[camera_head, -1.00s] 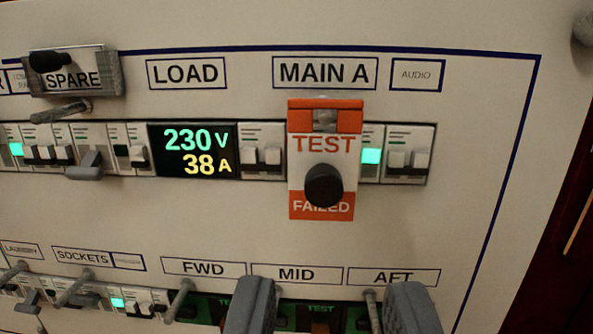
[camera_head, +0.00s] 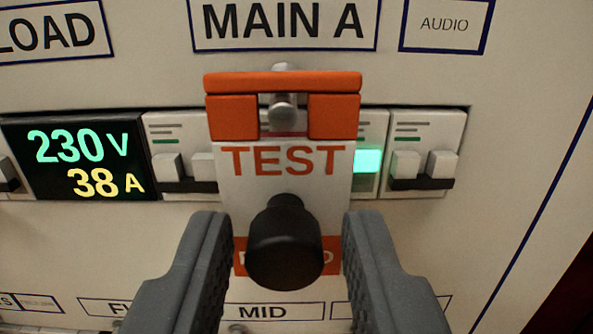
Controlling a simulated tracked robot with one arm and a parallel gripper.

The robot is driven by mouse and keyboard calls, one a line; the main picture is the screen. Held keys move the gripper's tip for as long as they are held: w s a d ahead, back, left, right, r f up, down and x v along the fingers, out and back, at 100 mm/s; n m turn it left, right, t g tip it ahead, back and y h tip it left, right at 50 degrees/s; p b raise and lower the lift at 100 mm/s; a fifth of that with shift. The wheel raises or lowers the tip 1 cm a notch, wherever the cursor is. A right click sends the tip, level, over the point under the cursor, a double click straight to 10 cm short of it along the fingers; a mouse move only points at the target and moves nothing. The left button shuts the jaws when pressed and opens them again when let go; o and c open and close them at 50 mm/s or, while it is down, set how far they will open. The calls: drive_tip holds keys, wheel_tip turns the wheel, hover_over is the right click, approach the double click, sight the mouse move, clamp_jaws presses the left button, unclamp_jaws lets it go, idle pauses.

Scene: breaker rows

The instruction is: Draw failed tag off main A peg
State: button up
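The failed tag (camera_head: 245,190) is white with an orange top bar and an orange lower band. It reads "TEST" and hangs on the metal main A peg (camera_head: 283,108) under the "MAIN A" label (camera_head: 285,22). A black round knob (camera_head: 285,245) sticks out from the tag's lower half and hides most of the lower wording. My gripper (camera_head: 284,228) is open. Its two grey fingers stand to the left and right of the knob, with a gap visible on each side. The fingers do not appear to touch the knob.
Breakers (camera_head: 425,160) and a green lit indicator (camera_head: 368,161) sit right of the tag. A display (camera_head: 78,158) reading 230 V and 38 A is to the left. The "MID" label (camera_head: 262,311) is below.

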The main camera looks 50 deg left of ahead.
clamp_jaws()
drive_tip(key=shift+r, duration=0.15)
drive_tip(key=shift+s+d+p, duration=0.1)
drive_tip(key=shift+d+p, duration=0.1)
drive_tip(key=shift+p, duration=0.1)
drive_tip(key=p+v, duration=0.1)
drive_tip(key=v, duration=0.9)
idle(1.5)
drive_tip(key=shift+r, duration=0.15)
drive_tip(key=d+r+m+t+h+p, duration=0.1)
drive_tip(key=d+r+m+t+h, duration=0.1)
drive_tip(key=d+r, duration=0.3)
drive_tip(key=s+d+r+m+t+h+p, duration=0.1)
drive_tip(key=d+r+h, duration=0.3)
drive_tip(key=r, duration=0.9)
drive_tip(key=d+r+m+t+h+p, duration=0.1)
drive_tip(key=d+r+m+t+h, duration=0.2)
drive_tip(key=d+r, duration=0.3)
wheel_tip(320, 180, up, 4)
drive_tip(key=shift+s+d+f+m, duration=0.1)
drive_tip(key=shift+s+d+m, duration=0.2)
drive_tip(key=shift+s+m, duration=0.15)
